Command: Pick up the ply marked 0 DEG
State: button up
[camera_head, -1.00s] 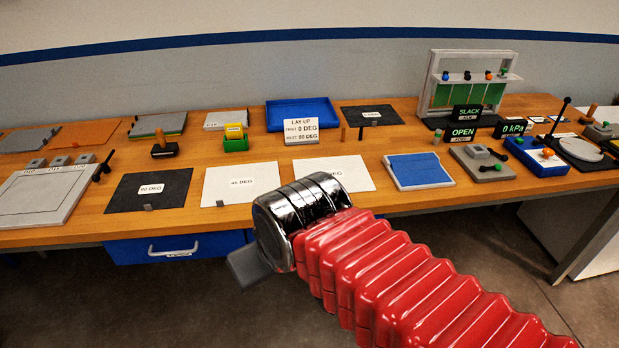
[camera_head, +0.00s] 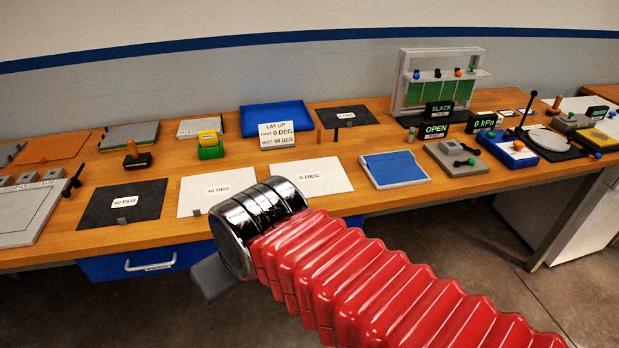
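The ply marked 0 DEG (camera_head: 328,174) is a white sheet lying flat on the wooden bench, near its front edge. Its label is readable, and my wrist covers a little of its lower left corner. My gripper (camera_head: 214,279) is in front of the bench edge, apart from the ply and to its lower left in the picture. Only a grey finger part shows beyond the chrome wrist, so its opening is hidden. I see nothing held in it.
A white 45 DEG ply (camera_head: 207,186) and a dark 90 DEG ply (camera_head: 100,207) lie to the left. A blue-topped pad (camera_head: 395,168) lies to the right. The lay-up sign (camera_head: 277,135) stands behind. A drawer handle (camera_head: 150,265) juts below the bench.

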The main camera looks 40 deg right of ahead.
aim_at(326, 176)
jog(key=z, duration=0.05)
jog(key=i, duration=0.95)
jog(key=u, duration=0.1)
